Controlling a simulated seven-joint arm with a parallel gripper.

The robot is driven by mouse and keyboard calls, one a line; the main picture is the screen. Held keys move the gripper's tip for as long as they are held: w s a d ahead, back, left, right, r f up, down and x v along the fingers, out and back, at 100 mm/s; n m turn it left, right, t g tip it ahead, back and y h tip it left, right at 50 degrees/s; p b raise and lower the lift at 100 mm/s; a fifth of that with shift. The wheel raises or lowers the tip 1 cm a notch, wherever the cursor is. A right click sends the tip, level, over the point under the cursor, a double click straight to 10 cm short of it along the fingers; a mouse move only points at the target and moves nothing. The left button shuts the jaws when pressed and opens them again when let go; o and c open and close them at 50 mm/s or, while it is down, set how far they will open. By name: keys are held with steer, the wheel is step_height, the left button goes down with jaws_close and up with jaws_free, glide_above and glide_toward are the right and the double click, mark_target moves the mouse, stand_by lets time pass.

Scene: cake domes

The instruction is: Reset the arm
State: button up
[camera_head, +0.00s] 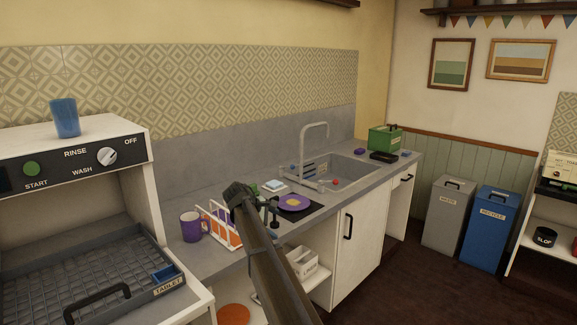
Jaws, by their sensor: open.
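My arm rises from the bottom middle of the head view and bends at a dark joint over the counter (181,253). My gripper (269,214) hangs at its end, small and dark, just left of a purple plate (306,203) with a yellow round on it. It is open, and I see nothing held in it. Whether its tips touch the counter or the dark mat (316,213) under the plate I cannot tell. My arm hides part of the rack (214,222) and the counter's front edge.
A purple mug (190,226) stands left of the rack. The sink (343,172) with its tap (315,130) lies behind and right of the plate. A green crate (384,138) stands at the far end. A dishwasher (68,180) with a wire tray fills the left.

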steer(key=s+d+f+m+g+y, duration=0.1)
steer(key=s+d+f+m+g, duration=0.1)
steer(key=s+d+f, duration=0.65)
steer(key=s+d+f+m+g, duration=0.25)
steer(key=s+f, duration=0.65)
steer(key=f, duration=0.9)
steer(key=s+d+f+m+g+y, duration=0.15)
steer(key=s+d+f, duration=0.55)
steer(key=f, duration=0.7)
steer(key=s+d+f+m+g, duration=0.1)
steer(key=s+f+m, duration=0.15)
steer(key=s, duration=0.45)
steer(key=s+d+f+m+g+y, duration=0.1)
steer(key=s+d+f, duration=0.1)
steer(key=s+f, duration=0.3)
steer(key=s+d+f+m+g, duration=0.1)
steer(key=s+f, duration=0.2)
steer(key=s, duration=0.5)
steer(key=s+f+m+g+y, duration=0.1)
steer(key=s+m, duration=0.1)
steer(key=s, duration=0.9)
steer(key=s+d+f+m+g+y, duration=0.1)
steer(key=s+f+m+g+y, duration=0.1)
steer(key=s, duration=1)
steer(key=shift+s+f+m, duration=0.15)
steer(key=shift+s+m, duration=0.05)
steer(key=shift+m, duration=0.65)
